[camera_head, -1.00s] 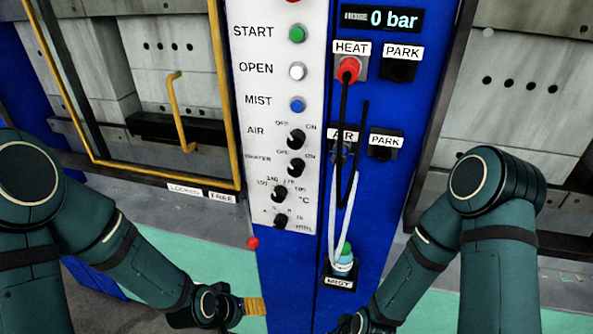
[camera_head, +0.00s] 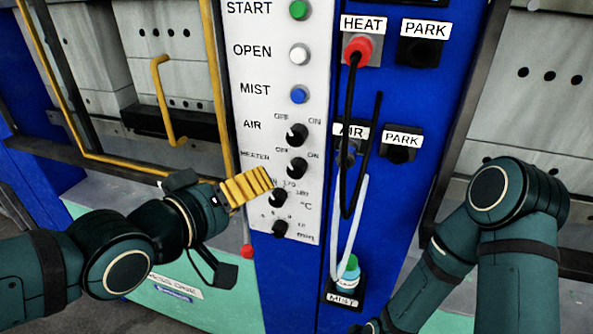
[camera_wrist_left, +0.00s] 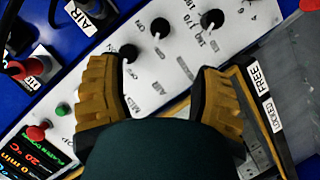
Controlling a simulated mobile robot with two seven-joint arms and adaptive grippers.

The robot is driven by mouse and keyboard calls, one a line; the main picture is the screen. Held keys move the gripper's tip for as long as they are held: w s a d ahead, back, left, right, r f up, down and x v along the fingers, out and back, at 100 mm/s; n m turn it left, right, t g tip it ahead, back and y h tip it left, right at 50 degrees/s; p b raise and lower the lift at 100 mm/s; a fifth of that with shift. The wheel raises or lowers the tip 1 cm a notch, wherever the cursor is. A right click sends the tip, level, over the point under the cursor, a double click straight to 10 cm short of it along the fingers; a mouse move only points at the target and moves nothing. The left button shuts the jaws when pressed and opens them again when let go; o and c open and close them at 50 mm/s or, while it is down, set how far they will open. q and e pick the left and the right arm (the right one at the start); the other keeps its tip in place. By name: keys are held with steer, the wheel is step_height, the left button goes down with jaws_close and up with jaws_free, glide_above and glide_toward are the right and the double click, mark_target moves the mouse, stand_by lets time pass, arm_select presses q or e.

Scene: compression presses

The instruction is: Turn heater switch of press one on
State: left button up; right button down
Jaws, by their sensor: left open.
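The heater switch (camera_head: 297,168) is a black knob on the white control panel, with OFF at its upper left and ON at its right. It also shows in the left wrist view (camera_wrist_left: 160,27). I cannot tell its setting for certain. My left gripper (camera_head: 262,182) is at the panel's left edge, left of and slightly below the switch, apart from it. Its yellow fingers are spread and empty in the left wrist view (camera_wrist_left: 157,75), with the switch visible ahead between them. My right gripper is out of view below the picture; only the right arm shows.
The air knob (camera_head: 297,134) sits just above the switch, and the temperature knob (camera_head: 278,197) just below. A red HEAT plug (camera_head: 358,49) with a hanging black cable is right of the panel. A yellow door handle (camera_head: 163,100) is at the left.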

mark_target(293, 171)
arm_select(q)
steer(key=b+x, duration=0.1)
steer(key=x, duration=1.2)
steer(key=shift+w+d+b, duration=0.25)
steer(key=shift+w+b, duration=0.05)
steer(key=shift+b, duration=0.05)
steer(key=shift+c, duration=0.2)
jaws_close()
